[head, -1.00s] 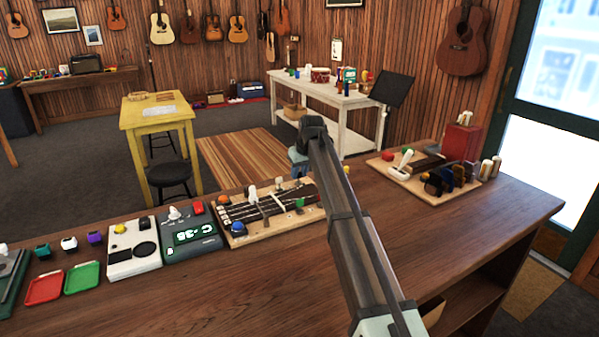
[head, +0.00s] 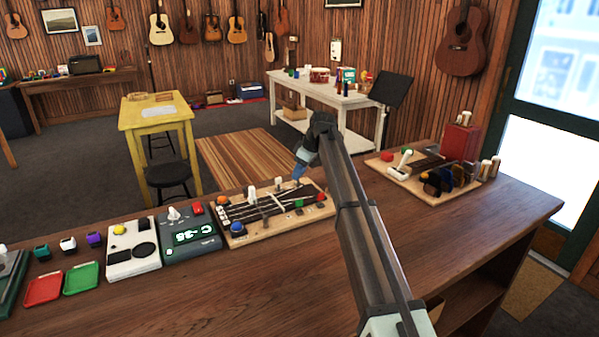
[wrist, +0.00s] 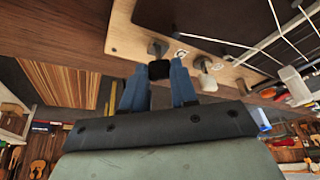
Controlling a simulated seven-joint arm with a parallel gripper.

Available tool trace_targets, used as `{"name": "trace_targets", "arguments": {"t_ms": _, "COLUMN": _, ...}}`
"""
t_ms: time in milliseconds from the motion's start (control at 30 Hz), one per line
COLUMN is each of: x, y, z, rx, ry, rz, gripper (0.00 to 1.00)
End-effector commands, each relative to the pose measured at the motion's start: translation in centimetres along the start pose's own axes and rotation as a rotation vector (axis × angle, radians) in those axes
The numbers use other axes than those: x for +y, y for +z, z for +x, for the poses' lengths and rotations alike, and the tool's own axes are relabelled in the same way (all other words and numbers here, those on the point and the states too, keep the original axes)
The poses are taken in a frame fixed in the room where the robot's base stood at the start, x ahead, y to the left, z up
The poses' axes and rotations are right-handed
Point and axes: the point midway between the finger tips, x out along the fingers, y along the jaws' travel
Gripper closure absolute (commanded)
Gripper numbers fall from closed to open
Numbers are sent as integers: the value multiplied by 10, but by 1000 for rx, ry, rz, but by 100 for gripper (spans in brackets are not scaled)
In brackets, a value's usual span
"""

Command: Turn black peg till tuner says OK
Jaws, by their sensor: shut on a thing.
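The ukulele-neck board (head: 262,236) lies on the counter, with strings and small coloured parts. My gripper (head: 299,172) is at its far edge, its blue fingers tilted. In the wrist view my gripper (wrist: 160,76) is shut on the black peg (wrist: 159,69), which shows between the blue fingertips. A white peg (wrist: 205,66) stands just right of the fingers. The black peg cannot be made out in the head view. The tuner (head: 191,236) sits left of the board; its green display seems to read C with about -35, too small to be sure.
A white pedal-like box (head: 132,248), a green tray (head: 82,277) and a red tray (head: 44,287) are left of the tuner. Another wooden board with parts (head: 425,180) is at the right. The counter front (head: 240,290) is clear.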

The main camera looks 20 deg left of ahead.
Motion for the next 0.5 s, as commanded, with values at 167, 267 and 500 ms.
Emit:
{"name": "trace_targets", "arguments": {"t_ms": 167, "x": 1, "y": -1, "z": 0, "rx": 1, "ry": -12, "rz": -31, "gripper": 100}}
{"name": "trace_targets", "arguments": {"t_ms": 267, "x": 1, "y": -1, "z": 0, "rx": 1, "ry": -14, "rz": -38, "gripper": 100}}
{"name": "trace_targets", "arguments": {"t_ms": 500, "x": 1, "y": -1, "z": 0, "rx": 1, "ry": -15, "rz": -39, "gripper": 100}}
